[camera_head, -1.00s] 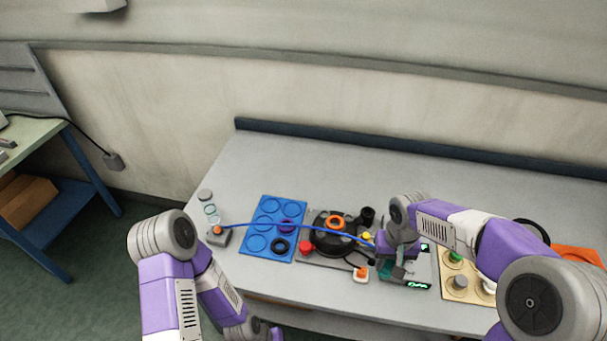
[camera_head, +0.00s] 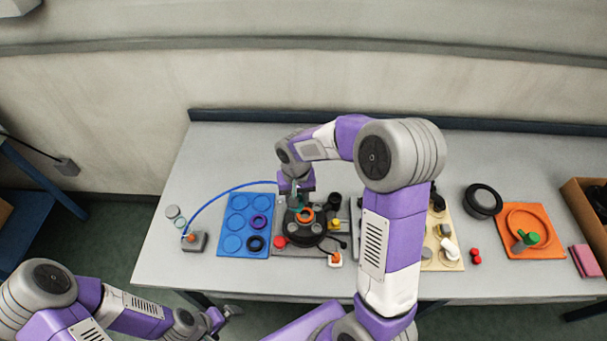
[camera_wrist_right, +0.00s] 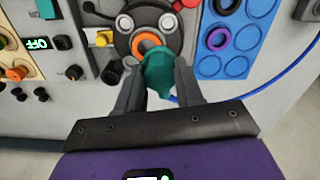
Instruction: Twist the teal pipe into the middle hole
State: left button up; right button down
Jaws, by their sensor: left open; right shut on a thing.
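My right gripper (camera_wrist_right: 158,82) is shut on the teal pipe (camera_wrist_right: 156,68); the fingers lie on either side of it. In the head view the teal pipe (camera_head: 297,200) shows small below the right gripper (camera_head: 296,187), over the back of a round black unit (camera_head: 303,233). An orange ring (camera_head: 305,214) sits on that unit. In the right wrist view the pipe overlaps the near edge of the orange ring (camera_wrist_right: 147,41); I cannot tell whether they touch. Any hole under the pipe is hidden. My left gripper (camera_head: 222,317) is open and empty, in front of the table.
A blue hose (camera_head: 230,189) arcs from a grey block (camera_head: 194,241) toward the right gripper. A blue tray (camera_head: 237,244) with rings lies left of the unit. A yellow knob (camera_head: 334,224) and a red knob (camera_head: 280,242) flank it. An orange tray (camera_head: 540,244) lies far right.

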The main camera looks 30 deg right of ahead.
pick_arm(q)
notch_tip(320, 180, up, 5)
jog(key=p, duration=0.3)
jog(key=shift+f+b, duration=2.15)
jog(key=shift+f, duration=0.3)
pick_arm(e)
jog(key=shift+d+f+m, duration=0.5)
jog(key=shift+d+f, duration=0.15)
jog(key=shift+f, duration=0.35)
jog(key=shift+d+f+m, duration=0.5)
jog(key=shift+d+f, duration=0.15)
jog(key=shift+f, duration=0.35)
pick_arm(q)
jog(key=shift+f+b, duration=0.45)
jog(key=shift+b, duration=0.05)
pick_arm(e)
jog(key=shift+s+f, duration=0.1)
jog(key=shift+f, duration=0.3)
pick_arm(q)
jog(key=shift+f+b, duration=0.3)
jog(key=shift+f, duration=0.05)
pick_arm(e)
jog(key=shift+f, duration=0.25)
jog(key=shift+f, duration=0.1)
pick_arm(q)
jog(key=shift+f+b, duration=0.4)
jog(key=shift+b, duration=0.05)
pick_arm(e)
jog(key=shift+f, duration=0.3)
